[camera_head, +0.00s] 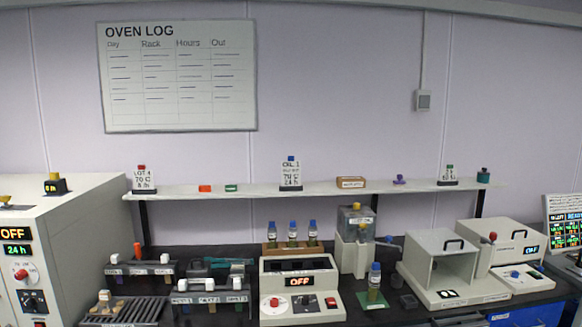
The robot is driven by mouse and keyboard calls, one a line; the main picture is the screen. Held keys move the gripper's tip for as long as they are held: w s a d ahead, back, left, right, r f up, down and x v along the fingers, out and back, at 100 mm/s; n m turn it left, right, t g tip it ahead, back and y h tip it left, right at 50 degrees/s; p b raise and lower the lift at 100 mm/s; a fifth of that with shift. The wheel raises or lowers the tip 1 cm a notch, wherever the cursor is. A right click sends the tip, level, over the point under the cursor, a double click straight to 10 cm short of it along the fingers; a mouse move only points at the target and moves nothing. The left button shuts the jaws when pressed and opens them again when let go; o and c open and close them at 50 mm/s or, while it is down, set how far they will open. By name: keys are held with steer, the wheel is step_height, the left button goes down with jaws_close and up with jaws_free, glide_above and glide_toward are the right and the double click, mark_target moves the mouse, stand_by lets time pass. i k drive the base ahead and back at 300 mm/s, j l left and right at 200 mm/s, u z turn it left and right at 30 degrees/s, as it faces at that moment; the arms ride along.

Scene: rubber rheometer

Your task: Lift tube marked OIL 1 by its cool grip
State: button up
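Several blue-capped tubes show. Three stand upright in a wooden rack (270,245) behind the heater block: a left tube (272,233), a middle tube (292,232) and a right tube (312,232). A larger blue-capped bottle (374,280) stands upright on a small green mat right of the heater. The labels on them are too small to read, so I cannot tell which is OIL 1. No cool grip can be made out. A card (291,174) on the shelf seems to read OIL 1, 70 C, 24 h. My gripper is not in view.
The heater unit (300,309) shows OFF. Left are low racks (137,270) and an oven (85,215), also OFF. A clear-topped device (355,235) stands right of the tube rack. An open white box (437,262) and another instrument (510,262) stand further right. A shelf (330,190) overhangs the bench.

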mark_target(292, 235)
steer(key=i+j, duration=0.1)
steer(key=i, duration=0.75)
